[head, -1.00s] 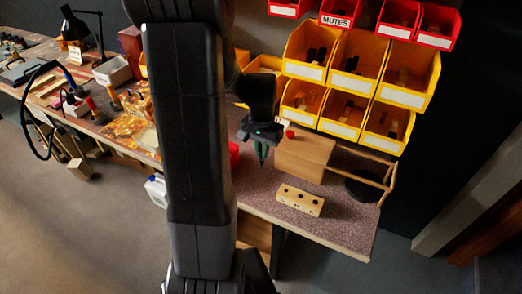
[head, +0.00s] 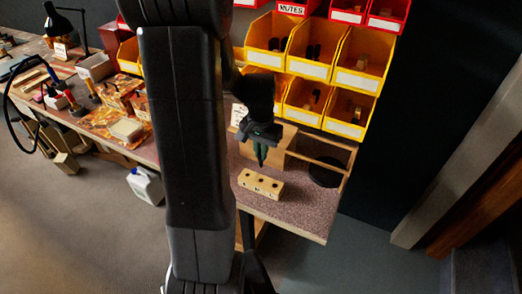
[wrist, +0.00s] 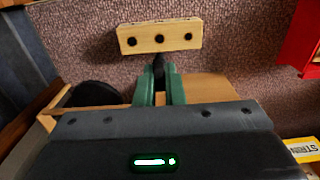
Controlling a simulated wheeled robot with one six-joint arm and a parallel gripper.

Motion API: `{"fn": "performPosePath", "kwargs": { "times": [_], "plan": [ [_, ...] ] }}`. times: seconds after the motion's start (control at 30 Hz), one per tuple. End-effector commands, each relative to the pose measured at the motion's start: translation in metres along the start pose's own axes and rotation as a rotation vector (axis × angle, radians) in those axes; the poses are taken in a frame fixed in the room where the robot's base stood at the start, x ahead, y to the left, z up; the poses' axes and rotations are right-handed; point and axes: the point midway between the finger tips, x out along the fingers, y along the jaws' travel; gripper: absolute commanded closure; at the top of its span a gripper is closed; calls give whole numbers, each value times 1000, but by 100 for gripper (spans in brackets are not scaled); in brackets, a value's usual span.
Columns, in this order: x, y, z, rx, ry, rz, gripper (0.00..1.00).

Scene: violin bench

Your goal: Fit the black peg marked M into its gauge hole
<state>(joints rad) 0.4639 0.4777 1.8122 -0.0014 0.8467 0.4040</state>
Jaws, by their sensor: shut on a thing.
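The gauge block (head: 261,184) is a pale wooden block with three dark holes in a row, lying on the speckled bench top. It also shows in the wrist view (wrist: 159,48), near the top. My gripper (head: 261,160) points down just behind and above the block in the head view. In the wrist view its green fingers (wrist: 161,88) are closed on a dark peg (wrist: 159,66), whose tip shows just short of the block's middle hole in the picture. The peg looks apart from the block. Its M mark and most of its body are hidden.
A wooden box (head: 283,142) stands behind my gripper, beside a wooden rack with a round dark thing (head: 325,173). Yellow bins (head: 350,82) hang above at the back. The bench top (head: 300,208) right of the block is clear to its edge.

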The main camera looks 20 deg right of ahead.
Motion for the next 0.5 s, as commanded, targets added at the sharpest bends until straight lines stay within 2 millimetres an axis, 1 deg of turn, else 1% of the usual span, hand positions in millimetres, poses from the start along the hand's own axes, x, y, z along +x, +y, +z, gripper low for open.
{"fn": "performPosePath", "kwargs": {
  "times": [0.27,0.5],
  "plan": [
    [22,0,0,0,-1,0,100],
    [45,0,0,0,-1,1,100]
  ]
}}
